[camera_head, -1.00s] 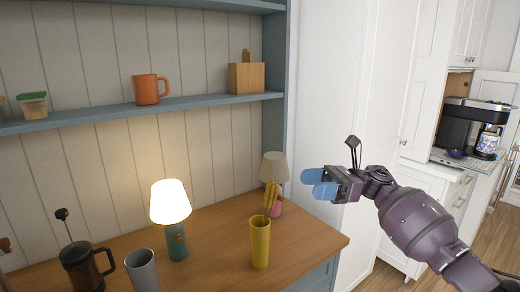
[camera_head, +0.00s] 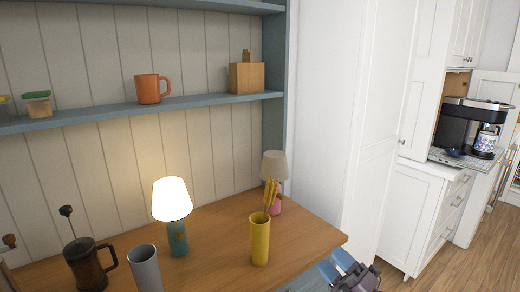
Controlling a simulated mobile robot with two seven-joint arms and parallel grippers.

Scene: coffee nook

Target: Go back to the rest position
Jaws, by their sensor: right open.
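My right gripper (camera_head: 345,268) shows at the bottom edge of the head view, just off the right front corner of the wooden counter (camera_head: 215,233). Its two blue fingertips are apart and nothing is between them. Most of my right arm is below the frame. My left gripper is not in the picture.
On the counter stand a yellow cup (camera_head: 260,240) with yellow sticks, a lit lamp (camera_head: 173,205), a pink-based lamp (camera_head: 274,168), a grey cup (camera_head: 145,268) and a French press (camera_head: 84,265). An orange mug (camera_head: 149,89) and wooden block (camera_head: 246,77) sit on the shelf (camera_head: 190,102).

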